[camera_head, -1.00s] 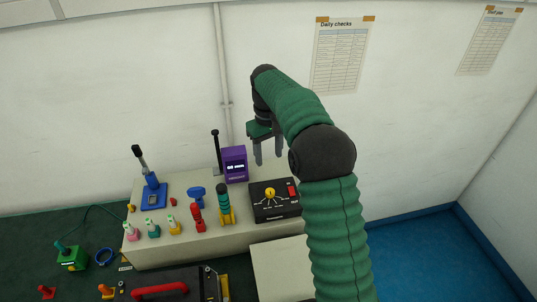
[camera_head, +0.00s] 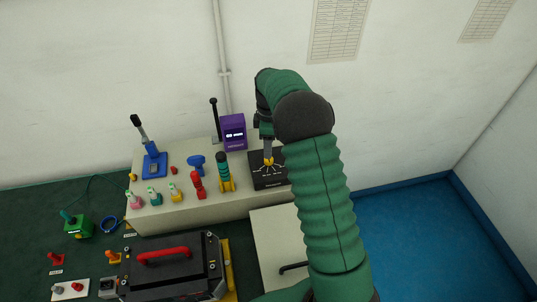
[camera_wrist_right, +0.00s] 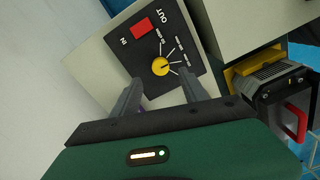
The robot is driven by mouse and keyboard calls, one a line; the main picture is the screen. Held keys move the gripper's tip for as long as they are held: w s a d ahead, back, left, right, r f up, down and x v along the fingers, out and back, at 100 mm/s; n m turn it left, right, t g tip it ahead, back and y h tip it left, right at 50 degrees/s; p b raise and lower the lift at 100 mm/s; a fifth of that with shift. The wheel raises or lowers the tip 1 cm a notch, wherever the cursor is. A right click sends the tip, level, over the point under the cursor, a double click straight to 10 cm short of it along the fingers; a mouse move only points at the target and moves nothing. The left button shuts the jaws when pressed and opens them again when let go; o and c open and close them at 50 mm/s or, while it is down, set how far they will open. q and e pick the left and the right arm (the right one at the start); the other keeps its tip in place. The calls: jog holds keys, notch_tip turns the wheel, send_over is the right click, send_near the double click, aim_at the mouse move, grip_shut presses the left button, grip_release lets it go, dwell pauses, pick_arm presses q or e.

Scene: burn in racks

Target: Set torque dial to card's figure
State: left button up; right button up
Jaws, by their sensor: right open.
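The yellow torque dial (camera_head: 268,162) sits on a black panel (camera_head: 268,182) on the bench, partly covered by my right gripper (camera_head: 267,150). In the right wrist view the dial (camera_wrist_right: 160,66) lies just beyond and between the tips of my open right gripper (camera_wrist_right: 160,84), with no contact visible. White scale lines fan out beside the dial; their figures are too small to read. A purple stand (camera_head: 233,132) with a small white-lettered screen is left of the panel; its lettering is unreadable now. My left gripper is not in view.
The black panel has a red part (camera_wrist_right: 143,27) near the dial. A green-and-yellow tool (camera_head: 225,172), a red tool (camera_head: 198,184) and a blue press (camera_head: 153,165) stand to the left. A black case with a red handle (camera_head: 164,256) is in front.

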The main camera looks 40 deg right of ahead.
notch_tip(320, 180, down, 6)
jog(key=shift+f+p, duration=0.25)
jog(key=shift+p, duration=0.2)
grip_shut()
